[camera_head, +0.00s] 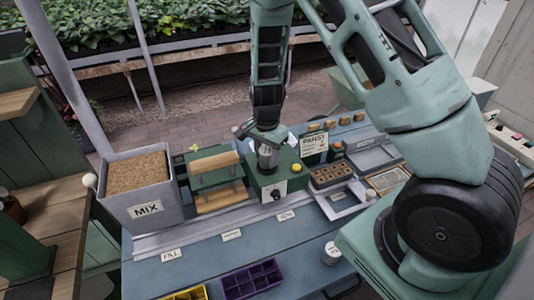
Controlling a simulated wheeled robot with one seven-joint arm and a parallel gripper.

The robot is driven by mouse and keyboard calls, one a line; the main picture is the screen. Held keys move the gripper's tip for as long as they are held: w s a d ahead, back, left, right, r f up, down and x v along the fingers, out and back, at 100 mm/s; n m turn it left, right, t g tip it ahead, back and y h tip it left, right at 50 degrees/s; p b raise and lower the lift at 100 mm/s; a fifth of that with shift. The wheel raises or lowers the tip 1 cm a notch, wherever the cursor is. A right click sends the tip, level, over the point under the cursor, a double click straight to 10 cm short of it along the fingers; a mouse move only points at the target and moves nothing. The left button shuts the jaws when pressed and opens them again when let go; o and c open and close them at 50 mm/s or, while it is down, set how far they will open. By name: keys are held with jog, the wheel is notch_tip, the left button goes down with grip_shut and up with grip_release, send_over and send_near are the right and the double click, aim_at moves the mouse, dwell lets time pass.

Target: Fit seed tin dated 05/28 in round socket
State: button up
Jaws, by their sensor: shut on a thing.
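My gripper (266,138) points down over the green box (278,184) in the middle of the bench. It is shut on a grey cylindrical tin (267,160), which looks upright. The tin is over or at the top of the box; I cannot tell whether it touches. No date can be read on it. The round socket cannot be made out; the tin and gripper cover part of the box top. Another small pale round tin (331,254) stands near the bench's front edge, its marking unreadable.
A grey MIX bin (139,203) stands at the left, beside a green press-like frame (214,180). A yellow button (296,168) is on the green box. A brown cell tray (330,176) is at the right. Purple (251,280) and yellow (188,294) trays lie in front. The blue bench between is mostly clear.

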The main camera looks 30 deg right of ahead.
jog(key=shift+f+b, duration=0.45)
jog(key=shift+f, duration=0.2)
dwell(0.3)
jog(key=o, duration=1.5)
jog(key=shift+o, duration=0.2)
jog(key=shift+r, duration=0.1)
jog(key=shift+r+p, duration=3.45)
jog(key=shift+r, duration=0.45)
jog(key=shift+r, duration=0.1)
